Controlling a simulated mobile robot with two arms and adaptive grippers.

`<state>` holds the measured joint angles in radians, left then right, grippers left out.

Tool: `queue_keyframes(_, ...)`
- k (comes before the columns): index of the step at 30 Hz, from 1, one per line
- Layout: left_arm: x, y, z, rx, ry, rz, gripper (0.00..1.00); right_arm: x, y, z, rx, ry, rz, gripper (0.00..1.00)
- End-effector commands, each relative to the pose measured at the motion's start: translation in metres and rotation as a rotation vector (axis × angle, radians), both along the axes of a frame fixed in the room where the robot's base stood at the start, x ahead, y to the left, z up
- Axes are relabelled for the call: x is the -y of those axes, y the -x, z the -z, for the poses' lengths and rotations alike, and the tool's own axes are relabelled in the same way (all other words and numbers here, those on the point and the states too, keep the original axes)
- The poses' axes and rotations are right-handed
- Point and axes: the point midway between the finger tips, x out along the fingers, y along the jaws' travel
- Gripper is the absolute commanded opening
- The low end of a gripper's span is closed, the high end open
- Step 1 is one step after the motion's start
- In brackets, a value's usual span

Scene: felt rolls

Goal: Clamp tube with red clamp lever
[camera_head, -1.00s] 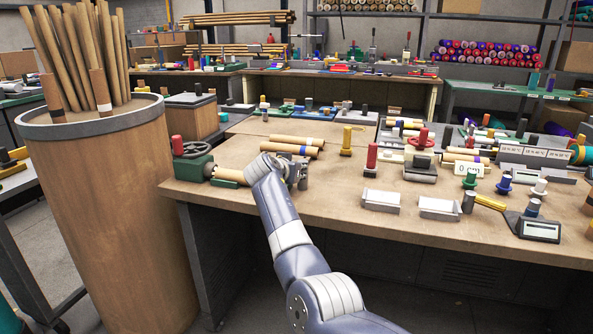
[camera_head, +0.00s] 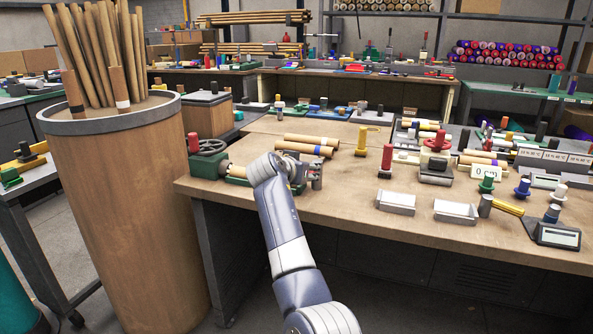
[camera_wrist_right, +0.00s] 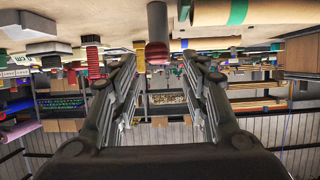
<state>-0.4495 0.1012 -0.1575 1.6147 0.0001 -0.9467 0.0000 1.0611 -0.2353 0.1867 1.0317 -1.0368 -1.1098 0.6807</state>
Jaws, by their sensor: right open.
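The tube (camera_head: 237,171) lies at the left end of the workbench, in a green fixture (camera_head: 208,165) with a handwheel and an upright red handle. My right gripper (camera_head: 298,172) is just right of it and covers part of the tube and fixture. In the right wrist view, which is upside down, my right gripper (camera_wrist_right: 158,72) is open and empty. A grey lever with a dark red ball end (camera_wrist_right: 157,52) shows between the fingertips, with no clear contact. The tube (camera_wrist_right: 265,12) with a green band is at upper right there. My left gripper is not in view.
A tall drum of tubes (camera_head: 120,122) stands left of the bench. The front bench edge in the middle is clear.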

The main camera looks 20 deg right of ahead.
Motion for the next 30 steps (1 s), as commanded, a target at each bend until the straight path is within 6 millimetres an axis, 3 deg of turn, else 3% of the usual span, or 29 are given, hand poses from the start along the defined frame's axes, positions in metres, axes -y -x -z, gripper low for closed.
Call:
queue_keyframes(12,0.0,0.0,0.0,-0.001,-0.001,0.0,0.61,-0.039,0.041,-0.024,0.002,-0.001,-0.002,0.42)
queue_keyframes(30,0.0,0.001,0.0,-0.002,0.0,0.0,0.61,-0.042,0.044,-0.022,-0.006,0.002,-0.006,0.42)
